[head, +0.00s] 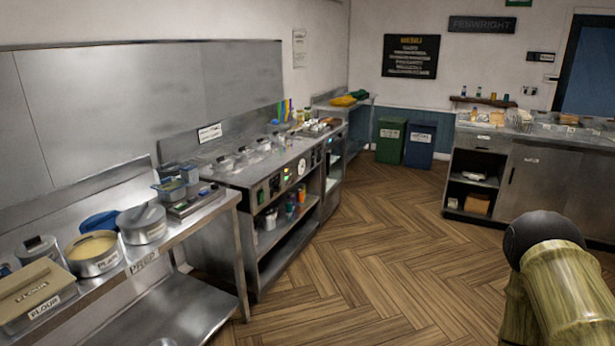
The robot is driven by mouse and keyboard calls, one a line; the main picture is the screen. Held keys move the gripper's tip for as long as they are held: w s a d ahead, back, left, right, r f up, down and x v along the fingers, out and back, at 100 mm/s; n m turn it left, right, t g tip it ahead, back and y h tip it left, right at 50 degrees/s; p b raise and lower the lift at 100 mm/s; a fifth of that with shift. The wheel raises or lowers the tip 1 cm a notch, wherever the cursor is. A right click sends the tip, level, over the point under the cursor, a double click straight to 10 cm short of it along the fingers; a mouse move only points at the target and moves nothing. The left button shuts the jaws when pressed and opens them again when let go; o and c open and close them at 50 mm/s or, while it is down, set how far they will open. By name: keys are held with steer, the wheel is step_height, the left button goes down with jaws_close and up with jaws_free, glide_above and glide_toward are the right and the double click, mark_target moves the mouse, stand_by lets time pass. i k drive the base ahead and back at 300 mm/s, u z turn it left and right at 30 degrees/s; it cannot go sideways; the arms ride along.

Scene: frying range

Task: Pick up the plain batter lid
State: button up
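Several steel tubs stand on the prep table at the left. I cannot tell which lid is the plain batter one. Part of my arm shows at the lower right, far from the table; my gripper is not in view.
A flour box (28,290) sits at the table's near left. Small containers and a scale-like device (190,200) stand at its far end. The frying range (290,165) adjoins beyond. A counter (530,175) stands at right. The wooden floor (360,250) between is clear.

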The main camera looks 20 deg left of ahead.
mark_target(104, 220)
steer(key=u, duration=0.85)
steer(key=i, duration=0.8)
steer(key=u, duration=0.95)
